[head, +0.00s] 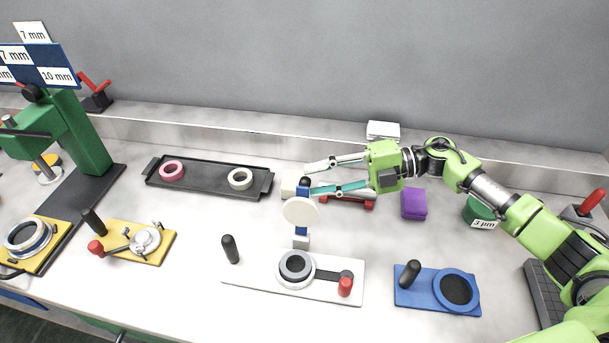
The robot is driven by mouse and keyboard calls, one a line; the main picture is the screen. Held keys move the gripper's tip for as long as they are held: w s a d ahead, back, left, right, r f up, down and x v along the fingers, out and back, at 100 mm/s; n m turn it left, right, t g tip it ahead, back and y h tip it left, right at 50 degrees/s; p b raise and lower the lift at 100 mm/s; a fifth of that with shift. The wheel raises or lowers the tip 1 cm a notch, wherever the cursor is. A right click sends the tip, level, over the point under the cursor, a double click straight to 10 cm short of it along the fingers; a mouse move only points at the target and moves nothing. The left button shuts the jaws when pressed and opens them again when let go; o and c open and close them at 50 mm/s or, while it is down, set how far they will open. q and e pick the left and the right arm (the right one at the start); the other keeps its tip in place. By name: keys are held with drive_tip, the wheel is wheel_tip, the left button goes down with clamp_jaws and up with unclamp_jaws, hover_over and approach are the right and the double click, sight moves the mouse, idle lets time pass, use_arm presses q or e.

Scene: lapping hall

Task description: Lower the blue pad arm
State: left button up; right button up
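The blue pad arm (301,232) stands upright at the back of a white base plate (245,281) in the middle of the bench. A pale round pad (300,212) faces forward on it, and a dark knob (305,183) tops it. A grey ring (295,266) lies on the plate below, near a red knob (345,287) and a black handle (230,249). My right gripper (309,180) comes in from the right at knob height. Its fingers are apart, with the tips close to the knob; I cannot tell whether they touch it. My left gripper is not in view.
A dark tray (205,181) with pink and white rings lies behind left. A purple block (413,204), a red object (346,201) and a green container (478,211) stand right. A blue plate (405,297) lies front right, a yellow fixture (158,255) left, beside a green press (85,135).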

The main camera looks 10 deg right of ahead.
sight(305, 183)
drive_tip(key=x, duration=0.2)
drive_tip(key=shift+a+r, duration=0.1)
drive_tip(key=shift+a, duration=0.2)
drive_tip(key=shift+w+a+f+p, duration=0.1)
drive_tip(key=shift+a+f+p, duration=0.15)
drive_tip(key=shift+a, duration=0.25)
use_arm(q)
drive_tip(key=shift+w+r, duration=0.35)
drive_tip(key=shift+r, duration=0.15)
use_arm(e)
clamp_jaws()
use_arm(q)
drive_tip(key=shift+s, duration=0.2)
